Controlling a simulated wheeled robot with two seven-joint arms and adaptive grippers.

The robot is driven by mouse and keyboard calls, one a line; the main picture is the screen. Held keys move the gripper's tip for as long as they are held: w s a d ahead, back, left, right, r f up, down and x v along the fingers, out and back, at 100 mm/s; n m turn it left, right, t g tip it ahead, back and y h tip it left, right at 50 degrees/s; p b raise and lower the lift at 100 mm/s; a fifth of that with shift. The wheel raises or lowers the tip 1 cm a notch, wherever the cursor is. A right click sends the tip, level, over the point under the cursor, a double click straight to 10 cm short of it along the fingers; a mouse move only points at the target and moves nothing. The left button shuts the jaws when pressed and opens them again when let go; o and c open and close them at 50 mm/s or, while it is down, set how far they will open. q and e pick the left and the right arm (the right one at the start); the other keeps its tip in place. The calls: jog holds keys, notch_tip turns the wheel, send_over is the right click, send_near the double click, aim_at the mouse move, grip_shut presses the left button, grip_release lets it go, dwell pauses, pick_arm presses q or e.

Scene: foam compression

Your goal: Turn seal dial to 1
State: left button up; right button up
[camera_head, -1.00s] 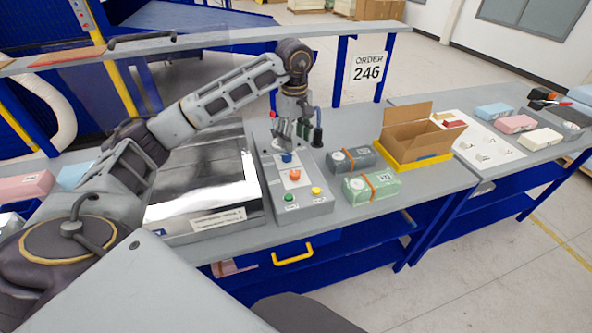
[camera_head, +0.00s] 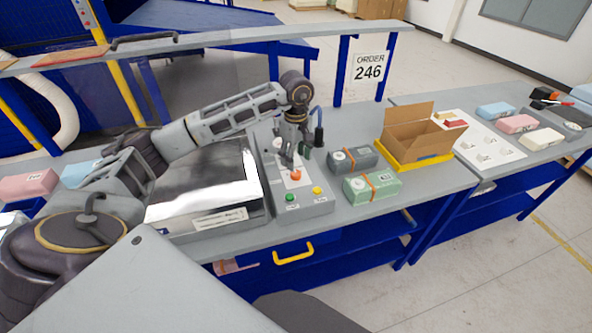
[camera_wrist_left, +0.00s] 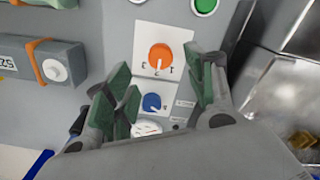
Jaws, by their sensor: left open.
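The grey control panel (camera_head: 312,207) carries an orange dial (camera_head: 295,175) on a white plate. In the left wrist view the orange dial (camera_wrist_left: 160,57) has numbers around it, and a blue dial (camera_wrist_left: 152,102) sits below it, nearer the wrist. I cannot read which is labelled seal. My left gripper (camera_head: 295,159) is open above the panel, just behind the orange dial, and hides the blue dial in the head view. In the wrist view its green fingers (camera_wrist_left: 165,88) stand apart, one on each side of the blue dial. No dial is gripped. My right gripper is out of view.
A green button (camera_head: 291,197) and a yellow button (camera_head: 317,190) are at the panel's front. A flat machine with a shiny top (camera_head: 200,180) stands left. A dark pack (camera_head: 352,159), a green pack (camera_head: 371,187) and an open carton (camera_head: 415,140) stand right.

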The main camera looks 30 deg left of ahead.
aim_at(296, 173)
pick_arm(q)
jog(key=shift+f+p, duration=0.55)
jog(key=shift+f, duration=2.7)
jog(key=c, duration=1)
jog(key=shift+c, duration=0.2)
